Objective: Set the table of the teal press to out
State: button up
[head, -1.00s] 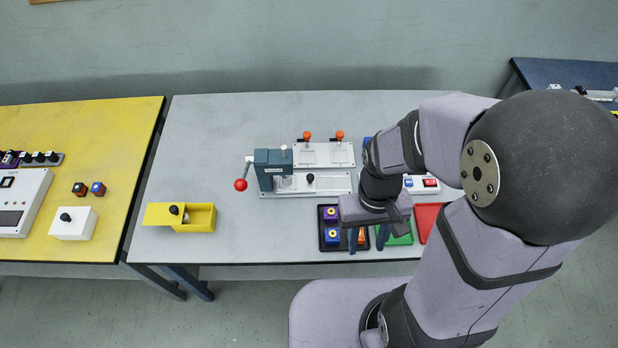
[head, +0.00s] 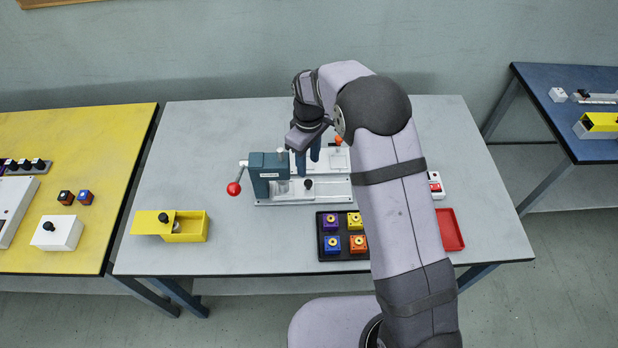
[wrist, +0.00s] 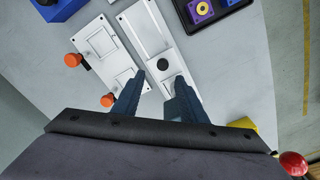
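The teal press (head: 268,172) stands at the middle of the grey table, with a red ball (head: 234,188) on its lever at its left. Its low white table and rail (head: 330,190) extend right from the press head. A black knob (head: 308,184) stands on this part, a little right of the head; it also shows in the wrist view (wrist: 163,65). My gripper (head: 308,168) points down above the rail. In the wrist view its open, empty fingers (wrist: 160,80) lie either side of the knob's line, apart from it. The press body is hidden there.
A white fixture with orange-knobbed clamps (wrist: 73,60) lies behind the rail. A black tray (head: 330,253) of coloured blocks is in front. A red tray (head: 450,230) and a yellow box (head: 188,228) stand to the sides. The table's left part is mostly clear.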

aim_at(310, 182)
jog(key=shift+s+d+n, duration=0.1)
jog(key=shift+s+n, duration=0.2)
jog(key=shift+n, duration=0.9)
jog(key=shift+f+p, duration=1.15)
jog(key=shift+f, duration=2.55)
jog(key=shift+d, duration=0.1)
grip_shut()
